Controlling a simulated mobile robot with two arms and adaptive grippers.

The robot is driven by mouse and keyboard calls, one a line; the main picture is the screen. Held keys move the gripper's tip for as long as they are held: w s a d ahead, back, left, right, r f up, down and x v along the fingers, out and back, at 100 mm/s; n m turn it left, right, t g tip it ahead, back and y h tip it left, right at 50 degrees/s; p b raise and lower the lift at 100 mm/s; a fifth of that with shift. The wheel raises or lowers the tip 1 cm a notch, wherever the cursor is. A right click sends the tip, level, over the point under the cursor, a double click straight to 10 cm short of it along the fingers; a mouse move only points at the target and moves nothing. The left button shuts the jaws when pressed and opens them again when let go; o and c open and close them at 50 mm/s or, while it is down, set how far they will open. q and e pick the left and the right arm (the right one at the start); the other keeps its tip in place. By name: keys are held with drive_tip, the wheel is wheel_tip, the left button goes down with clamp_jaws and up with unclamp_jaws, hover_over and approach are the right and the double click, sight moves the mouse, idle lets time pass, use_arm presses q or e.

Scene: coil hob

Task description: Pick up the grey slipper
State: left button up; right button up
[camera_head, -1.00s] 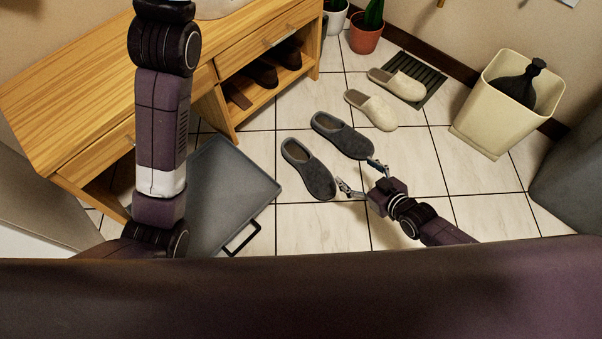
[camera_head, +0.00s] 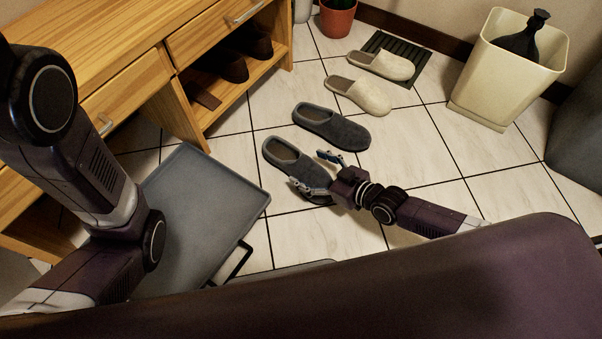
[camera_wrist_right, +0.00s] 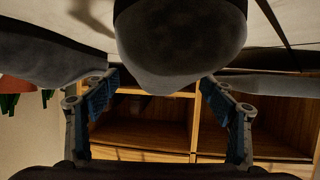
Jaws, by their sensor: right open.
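Two grey slippers lie on the tiled floor in the head view. The nearer grey slipper (camera_head: 291,163) has its toe toward my right gripper (camera_head: 318,172). The farther grey slipper (camera_head: 333,127) lies just behind it. My right gripper is open, with its fingers around the toe end of the nearer slipper; I cannot tell whether they touch it. In the right wrist view, a grey slipper toe (camera_wrist_right: 182,45) is between and beyond the two open fingers (camera_wrist_right: 158,100). My left arm shows at the left of the head view, but its gripper is out of view.
A grey tray (camera_head: 205,190) with a black handle lies left of the slippers. A wooden shoe cabinet (camera_head: 160,80) holds dark shoes. Beige slippers (camera_head: 357,96) lie behind, one on a dark green mat (camera_head: 376,42). A cream bin (camera_head: 490,100) stands right. Tiles at right are clear.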

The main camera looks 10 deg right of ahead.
sight(299, 163)
drive_tip(key=b+x, duration=0.2)
drive_tip(key=x, duration=0.1)
drive_tip(key=shift+w+a+f, duration=0.2)
drive_tip(key=shift+a, duration=0.05)
drive_tip(key=shift+w+a+b, duration=0.25)
drive_tip(key=shift+b, duration=0.1)
drive_tip(key=shift+r, duration=0.1)
drive_tip(key=c, duration=1.3)
